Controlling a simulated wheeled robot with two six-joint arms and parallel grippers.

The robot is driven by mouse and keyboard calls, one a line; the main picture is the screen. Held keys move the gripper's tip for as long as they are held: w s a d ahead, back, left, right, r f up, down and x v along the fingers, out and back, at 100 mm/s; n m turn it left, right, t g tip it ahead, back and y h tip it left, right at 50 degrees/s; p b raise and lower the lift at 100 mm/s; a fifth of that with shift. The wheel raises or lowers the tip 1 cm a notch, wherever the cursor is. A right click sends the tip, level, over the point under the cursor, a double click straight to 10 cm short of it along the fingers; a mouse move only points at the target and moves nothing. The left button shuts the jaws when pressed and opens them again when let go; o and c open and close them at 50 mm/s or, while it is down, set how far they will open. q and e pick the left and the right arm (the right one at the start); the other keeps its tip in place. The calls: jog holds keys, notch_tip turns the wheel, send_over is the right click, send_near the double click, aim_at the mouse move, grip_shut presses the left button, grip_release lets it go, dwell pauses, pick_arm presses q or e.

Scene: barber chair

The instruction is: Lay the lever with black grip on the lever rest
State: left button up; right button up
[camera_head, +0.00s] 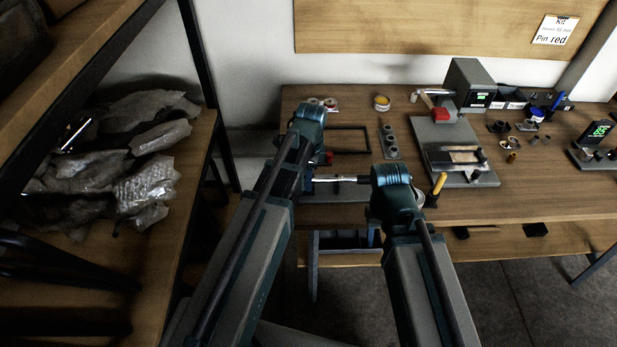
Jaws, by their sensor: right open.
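A thin bright metal rod (338,179) lies between my two wrists, over the front left of the bench. I cannot clearly pick out the lever rest.
The wooden bench (540,200) holds a grey fixture board (424,136), a yellow-handled tool (438,184), a grey strip with round parts (390,142), a black frame (350,129) and several small parts at right. A shelf (192,190) with wrapped bags (145,185) stands at left.

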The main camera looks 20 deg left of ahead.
pick_arm(q)
jog(key=shift+r, duration=0.2)
notch_tip(320, 180, up, 12)
jog(key=p, duration=1.2)
jog(key=s+d+n, duration=1)
jog(key=s+n, duration=0.1)
jog(key=s, duration=0.3)
jog(key=shift+s+d+y, duration=0.15)
jog(key=shift+d+y, duration=0.1)
jog(key=shift+y, duration=0.15)
